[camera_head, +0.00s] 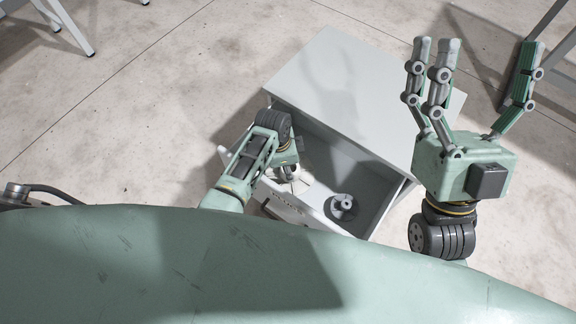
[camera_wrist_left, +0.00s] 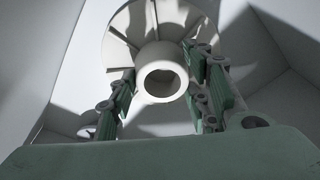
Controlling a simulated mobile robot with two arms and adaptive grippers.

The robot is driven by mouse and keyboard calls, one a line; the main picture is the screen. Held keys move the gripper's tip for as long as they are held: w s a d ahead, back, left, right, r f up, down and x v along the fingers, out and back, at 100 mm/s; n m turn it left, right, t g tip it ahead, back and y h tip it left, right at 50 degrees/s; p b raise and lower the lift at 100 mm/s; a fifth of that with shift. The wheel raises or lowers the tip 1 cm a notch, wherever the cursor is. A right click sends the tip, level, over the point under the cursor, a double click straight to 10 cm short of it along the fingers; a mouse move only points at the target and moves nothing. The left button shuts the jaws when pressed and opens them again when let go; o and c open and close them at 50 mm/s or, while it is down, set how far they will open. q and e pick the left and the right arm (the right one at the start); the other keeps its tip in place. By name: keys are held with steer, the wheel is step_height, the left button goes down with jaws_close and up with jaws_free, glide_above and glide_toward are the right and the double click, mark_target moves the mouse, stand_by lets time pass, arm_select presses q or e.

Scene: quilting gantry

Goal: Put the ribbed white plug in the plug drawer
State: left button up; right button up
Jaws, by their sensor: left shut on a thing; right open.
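The ribbed white plug (camera_wrist_left: 126,38) is a round ribbed disc with a hollow hub, seen from the hub side in the left wrist view. My left gripper (camera_wrist_left: 163,80) is shut on its hub, with fingers on both sides. In the head view my left gripper (camera_head: 287,172) reaches down over the left part of the open drawer (camera_head: 374,206), and the white plug (camera_head: 302,184) shows partly below it. Whether the plug touches the drawer floor I cannot tell. My right gripper (camera_head: 470,95) is open and empty, fingers up, right of the cabinet.
A dark grey round part (camera_head: 342,206) with a hub lies in the drawer, right of my left gripper. The light grey cabinet (camera_head: 350,85) stands behind, its top clear. Metal frame legs (camera_head: 66,25) stand at the far left; concrete floor surrounds the cabinet.

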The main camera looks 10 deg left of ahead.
arm_select(q)
steer(key=o, duration=1.2)
steer(key=shift+f, duration=0.1)
